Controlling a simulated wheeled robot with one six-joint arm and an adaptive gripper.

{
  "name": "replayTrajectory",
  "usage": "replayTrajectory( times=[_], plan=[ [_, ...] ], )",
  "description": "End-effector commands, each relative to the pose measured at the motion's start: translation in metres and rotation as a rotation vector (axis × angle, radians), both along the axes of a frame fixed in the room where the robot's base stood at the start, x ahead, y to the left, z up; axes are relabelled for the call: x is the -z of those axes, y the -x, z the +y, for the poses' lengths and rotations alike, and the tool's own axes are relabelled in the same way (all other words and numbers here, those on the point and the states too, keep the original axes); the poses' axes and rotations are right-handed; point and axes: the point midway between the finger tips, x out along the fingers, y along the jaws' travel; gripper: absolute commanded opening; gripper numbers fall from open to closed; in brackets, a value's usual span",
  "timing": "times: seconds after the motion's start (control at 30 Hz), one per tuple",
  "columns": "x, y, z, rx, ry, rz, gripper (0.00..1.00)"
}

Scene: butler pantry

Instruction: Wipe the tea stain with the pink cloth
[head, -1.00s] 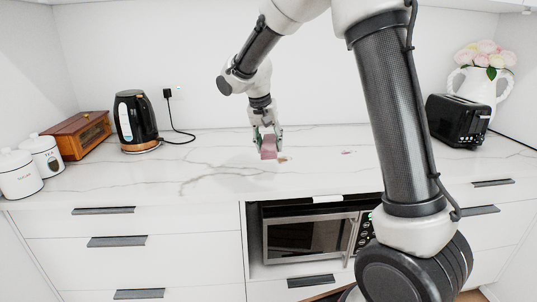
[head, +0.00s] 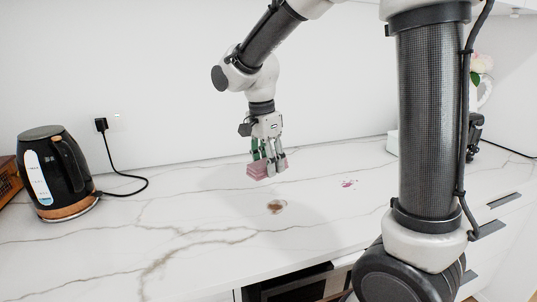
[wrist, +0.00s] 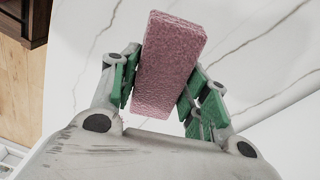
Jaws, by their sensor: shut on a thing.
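The pink cloth (head: 258,172) looks like a thick, rough block. My gripper (head: 268,160) is shut on it, with green-padded fingers on both sides. In the wrist view the cloth (wrist: 168,62) sticks out past the fingers of my gripper (wrist: 160,85). In the head view the cloth appears just above and behind the brown tea stain (head: 276,207) and to its left. It seems held over the white counter, but I cannot tell how high.
A smaller reddish stain (head: 348,184) lies to the right on the marbled counter (head: 200,225). A black kettle (head: 55,175) with a cord stands at the left, beside part of a wooden box (head: 8,182). The microwave (head: 290,285) is below the counter's front edge.

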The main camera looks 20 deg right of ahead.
Motion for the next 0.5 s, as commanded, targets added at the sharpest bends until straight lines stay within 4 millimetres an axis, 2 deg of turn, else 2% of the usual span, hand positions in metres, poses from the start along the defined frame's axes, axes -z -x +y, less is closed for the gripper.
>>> replayTrajectory(
  times=[0.27, 0.5],
  plan=[
    [0.005, 0.008, -0.001, 0.025, -0.052, -0.022, 0.19],
    [0.03, 0.009, 0.0, 0.023, -0.056, -0.022, 0.19]
  ],
)
